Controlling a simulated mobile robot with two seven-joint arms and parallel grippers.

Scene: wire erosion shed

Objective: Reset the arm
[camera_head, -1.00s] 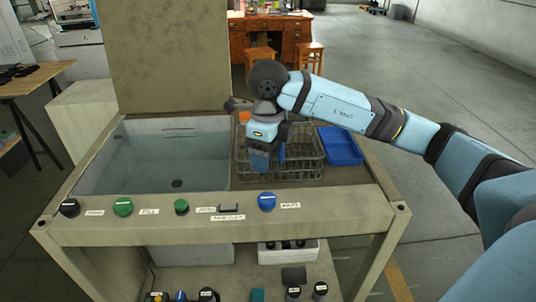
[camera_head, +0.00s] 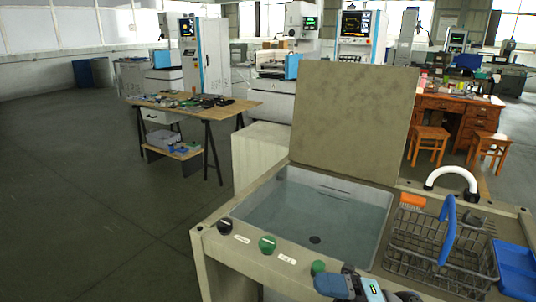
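The arm in view is my right one. Its gripper (camera_head: 333,285) is at the bottom edge, low in front of the wash station's control panel, with its blue finger end pointing left. The arm behind it is cut off by the frame. I cannot see a gap between the fingers or anything held. My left arm and gripper are not in view.
The station has a water-filled basin (camera_head: 312,212), an upright lid panel (camera_head: 352,115), and knobs including a green one (camera_head: 267,244). A wire basket (camera_head: 425,262) with a blue handle (camera_head: 447,232) and a blue tray (camera_head: 517,270) sit right. Floor at left is clear.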

